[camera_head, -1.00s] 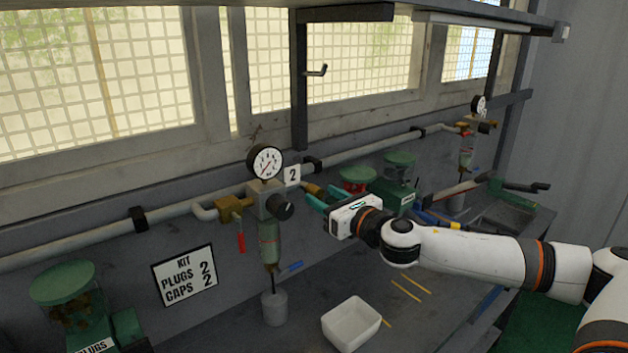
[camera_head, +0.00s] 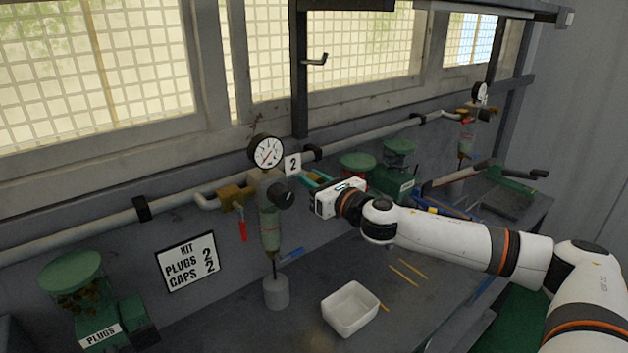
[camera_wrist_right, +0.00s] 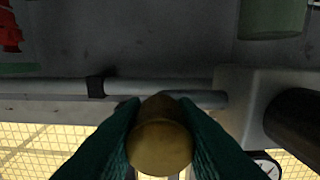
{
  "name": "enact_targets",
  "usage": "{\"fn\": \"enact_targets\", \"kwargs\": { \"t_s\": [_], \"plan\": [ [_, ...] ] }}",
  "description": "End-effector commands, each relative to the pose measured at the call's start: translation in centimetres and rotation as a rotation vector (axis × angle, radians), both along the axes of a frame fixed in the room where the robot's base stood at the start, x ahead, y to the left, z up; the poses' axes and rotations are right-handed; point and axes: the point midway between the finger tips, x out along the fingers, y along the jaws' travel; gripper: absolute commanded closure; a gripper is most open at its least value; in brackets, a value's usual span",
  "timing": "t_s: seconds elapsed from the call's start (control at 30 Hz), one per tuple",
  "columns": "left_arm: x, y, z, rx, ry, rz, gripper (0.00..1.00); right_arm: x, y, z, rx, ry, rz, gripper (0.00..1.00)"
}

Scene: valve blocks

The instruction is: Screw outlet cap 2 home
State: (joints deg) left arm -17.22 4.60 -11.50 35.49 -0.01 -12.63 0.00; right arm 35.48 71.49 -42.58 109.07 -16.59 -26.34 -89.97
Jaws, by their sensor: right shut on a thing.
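The valve block numbered 2 (camera_head: 268,188) is on the wall pipe, with a round gauge (camera_head: 266,152) on top and a black knob (camera_head: 284,201) in front. My right gripper (camera_head: 309,179) is at the right side of this block, beside the number 2 tag. In the right wrist view its dark green fingers are shut on a round brass cap (camera_wrist_right: 160,143), whose end faces the camera. The block (camera_wrist_right: 250,105) is at the right there. The cap's far side is hidden, so I cannot tell how it sits on the outlet. My left gripper is out of view.
A white tray (camera_head: 351,309) and several thin yellow sticks lie on the bench. A green plugs hopper (camera_head: 75,280) stands at the left, other green hoppers (camera_head: 397,160) behind my right wrist. A red-handled valve (camera_head: 242,225) hangs left of the block. A second gauge assembly stands far right.

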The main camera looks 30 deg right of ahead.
Motion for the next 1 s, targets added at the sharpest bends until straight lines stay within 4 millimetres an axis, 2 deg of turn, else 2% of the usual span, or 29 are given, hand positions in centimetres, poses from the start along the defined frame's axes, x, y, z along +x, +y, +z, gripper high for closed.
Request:
{"fn": "enact_targets", "kwargs": {
  "t_s": [0.37, 1.0],
  "plan": [
    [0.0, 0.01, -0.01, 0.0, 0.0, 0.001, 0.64, 0.01, -0.03, 0.03, 0.089, 0.006, -0.001, 0.97],
    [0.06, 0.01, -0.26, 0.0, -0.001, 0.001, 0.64, 0.02, -0.14, 0.0, 0.65, 0.05, -0.002, 0.97]
  ]
}}
